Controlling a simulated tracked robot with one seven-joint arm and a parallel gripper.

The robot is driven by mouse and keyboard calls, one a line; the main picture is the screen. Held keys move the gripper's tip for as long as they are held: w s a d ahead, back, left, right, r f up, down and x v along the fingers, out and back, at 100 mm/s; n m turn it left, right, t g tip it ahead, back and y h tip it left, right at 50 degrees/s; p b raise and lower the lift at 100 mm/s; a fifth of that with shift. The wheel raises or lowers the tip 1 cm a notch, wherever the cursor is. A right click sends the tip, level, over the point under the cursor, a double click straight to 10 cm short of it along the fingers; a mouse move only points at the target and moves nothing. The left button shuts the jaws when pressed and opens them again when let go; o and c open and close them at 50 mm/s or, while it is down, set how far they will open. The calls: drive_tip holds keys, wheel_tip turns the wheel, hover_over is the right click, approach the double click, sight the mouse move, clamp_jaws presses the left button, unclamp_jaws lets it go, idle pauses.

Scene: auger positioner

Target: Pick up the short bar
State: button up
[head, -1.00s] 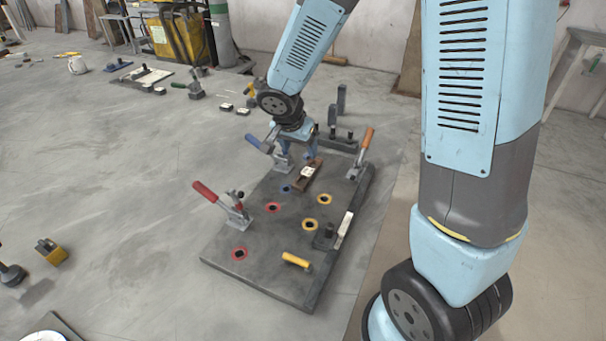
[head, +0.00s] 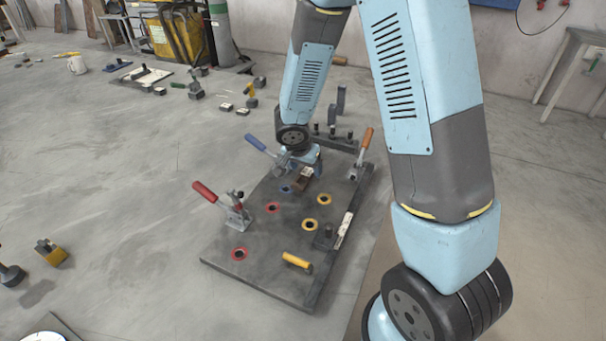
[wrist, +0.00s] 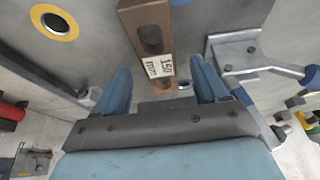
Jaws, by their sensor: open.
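A brown bar (wrist: 148,30) with a slot and a white label reading 150 mm shows in the wrist view; I take it as the short bar. In the head view the bar (head: 303,180) lies toward the far end of the dark fixture plate (head: 215,253), partly hidden by my gripper. My gripper (wrist: 162,76) is open. Its blue fingers stand on either side of the bar's near end, with gaps on both sides. In the head view my gripper (head: 299,168) is low over the plate, its fingertips hard to make out.
A red-handled clamp (head: 215,198), blue-handled clamp (head: 262,146) and orange-handled clamp (head: 363,150) stand around the plate. A yellow handle (head: 296,261) and another labelled bar (head: 344,230) are nearer. Yellow-ringed hole (wrist: 53,22) shows in the wrist view. Posts stand behind my gripper.

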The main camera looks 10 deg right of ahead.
drive_tip(key=shift+w+d+f, duration=0.1)
drive_tip(key=shift+w+f, duration=0.1)
drive_tip(key=shift+f, duration=0.4)
clamp_jaws()
idle(0.3)
